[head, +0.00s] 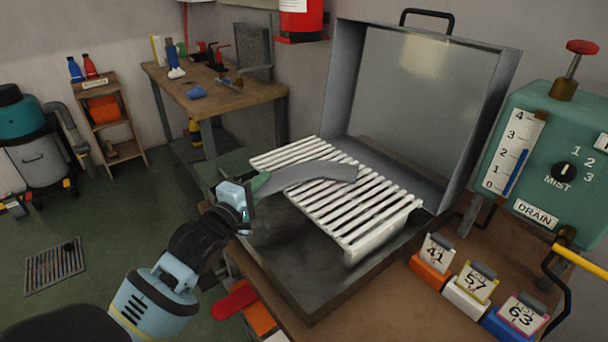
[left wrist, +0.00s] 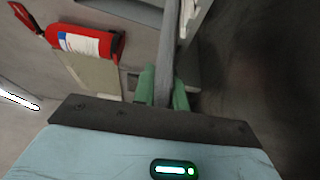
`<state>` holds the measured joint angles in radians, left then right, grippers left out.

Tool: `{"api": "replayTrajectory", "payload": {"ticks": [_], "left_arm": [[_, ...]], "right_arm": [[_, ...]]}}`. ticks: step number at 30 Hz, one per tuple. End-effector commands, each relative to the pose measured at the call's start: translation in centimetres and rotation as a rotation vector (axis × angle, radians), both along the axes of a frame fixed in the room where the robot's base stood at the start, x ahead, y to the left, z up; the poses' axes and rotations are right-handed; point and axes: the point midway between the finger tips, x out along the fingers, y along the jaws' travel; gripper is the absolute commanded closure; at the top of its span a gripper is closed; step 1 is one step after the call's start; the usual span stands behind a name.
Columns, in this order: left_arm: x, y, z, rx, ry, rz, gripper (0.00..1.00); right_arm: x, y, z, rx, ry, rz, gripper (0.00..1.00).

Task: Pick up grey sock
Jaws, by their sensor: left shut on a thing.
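The grey sock (head: 312,174) stretches sideways from my left gripper across the white slatted rack (head: 352,238) in the head view. Its far end reaches the middle right of the slats. My left gripper (head: 260,183) is at the rack's left side, shut on the sock's near end. In the left wrist view, the sock (left wrist: 166,55) runs up from between the green fingers (left wrist: 163,92). The head view does not show clearly whether the sock touches the slats. My right gripper is in neither view.
The rack sits in an open metal case with its lid (head: 415,100) raised behind. A green mist machine (head: 560,150) and numbered cards (head: 464,284) stand at the right. A wooden bench (head: 220,95) is behind. A fire extinguisher (head: 300,22) hangs on the wall.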

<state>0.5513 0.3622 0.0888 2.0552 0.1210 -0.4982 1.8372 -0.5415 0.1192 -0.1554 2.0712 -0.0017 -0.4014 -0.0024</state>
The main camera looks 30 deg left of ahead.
Motion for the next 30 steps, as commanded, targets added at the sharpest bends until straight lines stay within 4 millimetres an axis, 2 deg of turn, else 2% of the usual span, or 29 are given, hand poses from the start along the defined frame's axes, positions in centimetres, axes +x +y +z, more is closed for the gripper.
{"api": "replayTrajectory", "payload": {"ticks": [11, 22, 30], "left_arm": [[0.0, 0.0, 0.3, -0.001, -0.001, 0.0, 1.0], [-0.1, 0.0, 4.0, -0.002, -0.004, 0.0, 1.0], [-5.5, -0.7, 4.0, -0.002, 0.002, 0.001, 1.0]], "right_arm": [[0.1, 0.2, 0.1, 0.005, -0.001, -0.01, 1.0], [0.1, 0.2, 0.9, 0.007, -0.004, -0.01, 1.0], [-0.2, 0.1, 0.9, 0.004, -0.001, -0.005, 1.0]]}}
